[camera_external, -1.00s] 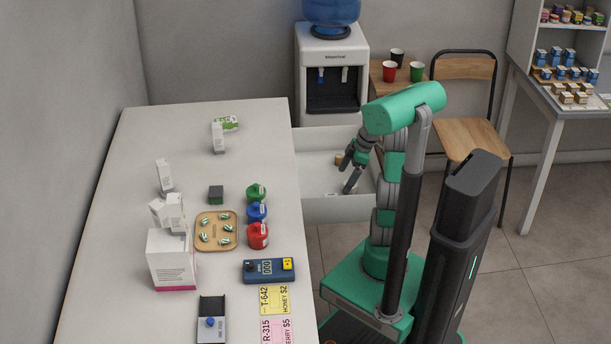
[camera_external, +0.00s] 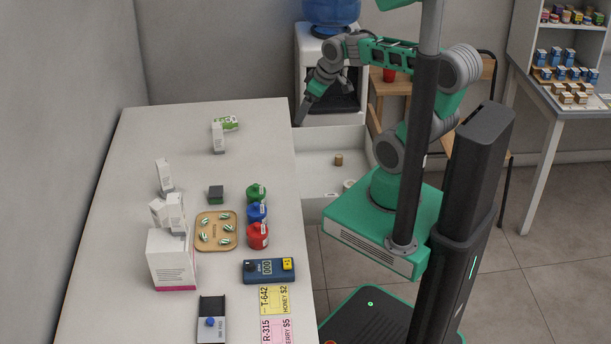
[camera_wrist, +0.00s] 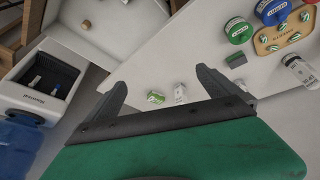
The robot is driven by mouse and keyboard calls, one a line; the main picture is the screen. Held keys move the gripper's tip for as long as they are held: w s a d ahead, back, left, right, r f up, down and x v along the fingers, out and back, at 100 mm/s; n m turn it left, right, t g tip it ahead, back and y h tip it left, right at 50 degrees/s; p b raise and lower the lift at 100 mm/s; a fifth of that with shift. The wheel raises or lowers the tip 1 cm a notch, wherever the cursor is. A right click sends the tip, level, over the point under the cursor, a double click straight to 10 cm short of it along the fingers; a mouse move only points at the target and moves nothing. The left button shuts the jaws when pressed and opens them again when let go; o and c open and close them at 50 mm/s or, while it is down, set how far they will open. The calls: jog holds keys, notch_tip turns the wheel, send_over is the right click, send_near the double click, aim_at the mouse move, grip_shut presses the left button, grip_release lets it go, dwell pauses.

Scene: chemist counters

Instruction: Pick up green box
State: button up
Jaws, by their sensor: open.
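A green and white box (camera_external: 230,123) lies at the far end of the counter, behind an upright white box (camera_external: 218,140). In the wrist view the green and white box (camera_wrist: 155,97) shows between my finger tips, close to the white box (camera_wrist: 180,94). A small dark box with a green top (camera_external: 216,194) sits mid-counter; it also shows in the wrist view (camera_wrist: 236,59). My gripper (camera_external: 303,114) is at the counter's far right edge, in front of the water dispenser. In the wrist view my gripper (camera_wrist: 160,80) is open and empty, its fingers apart.
Green, blue and red jars (camera_external: 257,235) stand beside a wooden tray (camera_external: 231,246) holding several small capsules. White boxes (camera_external: 172,268) cluster at the left. The water dispenser (camera_external: 305,50) stands behind. The counter's far left is clear.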

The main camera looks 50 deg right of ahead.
jog(key=w+f+n+t+h+b, duration=0.1)
jog(key=w+f+n+t+b, duration=0.2)
jog(key=w+n, duration=1.1)
jog(key=n+t+h+b, duration=0.1)
jog(key=n+t+b, duration=0.35)
jog(key=n, duration=1.25)
send_near(228, 122)
jog(key=shift+s+d+r+t+p, duration=0.15)
jog(key=shift+s+t+p, duration=0.2)
jog(key=shift+s, duration=0.7)
jog(key=shift+w, duration=0.25)
jog(key=p+x, duration=0.1)
jog(key=x, duration=0.6)
jog(key=shift+w+r+p, duration=0.1)
jog(key=shift+p, duration=0.3)
jog(key=p+x, duration=0.1)
jog(key=x, duration=0.3)
jog(key=shift+w+f, duration=0.15)
jog(key=shift+f, duration=0.15)
jog(key=shift+c, duration=0.3)
